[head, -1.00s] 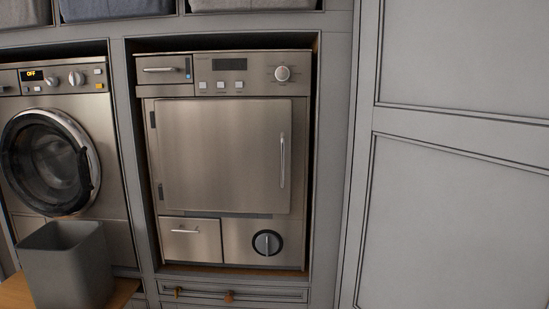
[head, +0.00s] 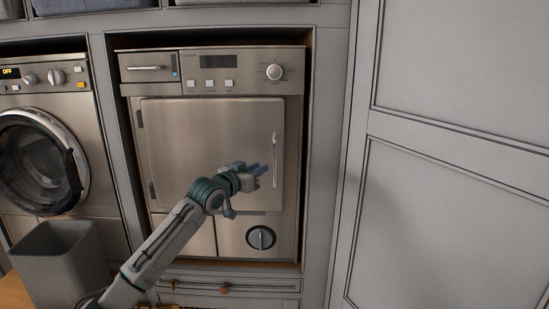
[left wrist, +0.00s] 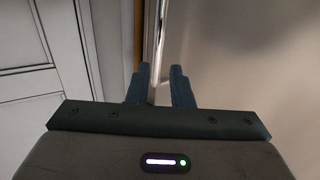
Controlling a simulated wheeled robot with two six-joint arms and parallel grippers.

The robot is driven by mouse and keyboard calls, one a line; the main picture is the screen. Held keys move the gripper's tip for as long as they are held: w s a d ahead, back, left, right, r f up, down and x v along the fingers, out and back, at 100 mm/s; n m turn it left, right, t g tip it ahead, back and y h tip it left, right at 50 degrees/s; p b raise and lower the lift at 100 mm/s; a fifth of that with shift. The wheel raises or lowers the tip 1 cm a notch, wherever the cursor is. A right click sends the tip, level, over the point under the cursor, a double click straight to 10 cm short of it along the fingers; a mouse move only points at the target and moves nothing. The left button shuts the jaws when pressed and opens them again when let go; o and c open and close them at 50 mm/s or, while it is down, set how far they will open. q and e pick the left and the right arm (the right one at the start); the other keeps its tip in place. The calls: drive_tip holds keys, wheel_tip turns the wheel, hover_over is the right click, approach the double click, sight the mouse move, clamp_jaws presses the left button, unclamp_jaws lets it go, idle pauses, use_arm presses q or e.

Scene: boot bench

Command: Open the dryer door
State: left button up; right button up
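The dryer (head: 228,232) stands in a grey cabinet bay, and its square steel door (head: 190,135) is shut, with hinges on its left edge. The upright bar handle (head: 275,150) is on the door's right side. My left gripper (head: 259,171) is in front of the door, just left of the handle's lower part in the head view. In the left wrist view its two dark fingers (left wrist: 161,88) are apart, and the handle (left wrist: 158,45) shows in the gap between them. I cannot tell whether either finger touches it. My right gripper is not in view.
A washer (head: 35,155) with a round door stands at left. A grey bin (head: 55,262) sits in front of it on a wooden surface (head: 12,292). A tall grey panelled cabinet (head: 450,220) closes off the right side.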

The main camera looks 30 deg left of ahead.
use_arm(q)
drive_tip(key=p, duration=0.4)
hover_over(275, 182)
drive_tip(key=shift+a+r, duration=0.15)
drive_tip(key=shift+a, duration=0.15)
drive_tip(key=shift+w, duration=0.35)
clamp_jaws()
